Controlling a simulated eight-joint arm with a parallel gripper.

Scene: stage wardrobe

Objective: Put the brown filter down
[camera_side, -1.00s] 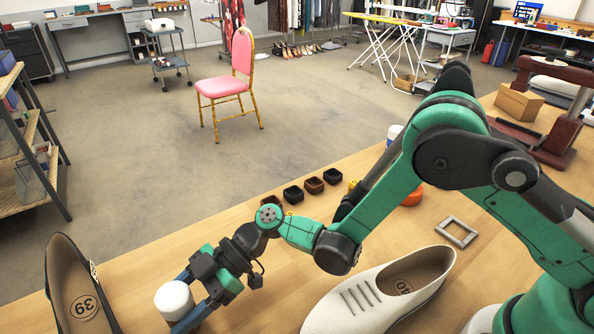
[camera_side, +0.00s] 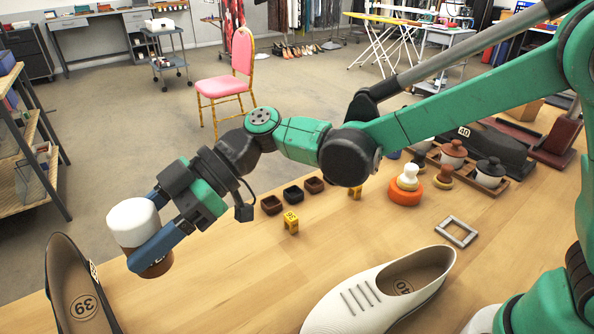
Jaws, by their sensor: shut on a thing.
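My gripper (camera_side: 143,234), with blue fingers, is shut on the brown filter (camera_side: 157,267), at the left in the side view. Its upper part is a rounded white top, and a brown lower part shows below the near finger. The near finger hides part of its middle. It is held near the table's far edge, apparently above the wooden table (camera_side: 215,285); the exact gap under it is hard to tell.
A dark shoe marked 39 (camera_side: 62,290) lies left of the gripper, and a white shoe (camera_side: 375,295) lies to the right. Several small bowls (camera_side: 293,194), yellow markers (camera_side: 291,222), an orange disc (camera_side: 405,194) and a grey frame (camera_side: 457,232) stand farther right. Table between the shoes is clear.

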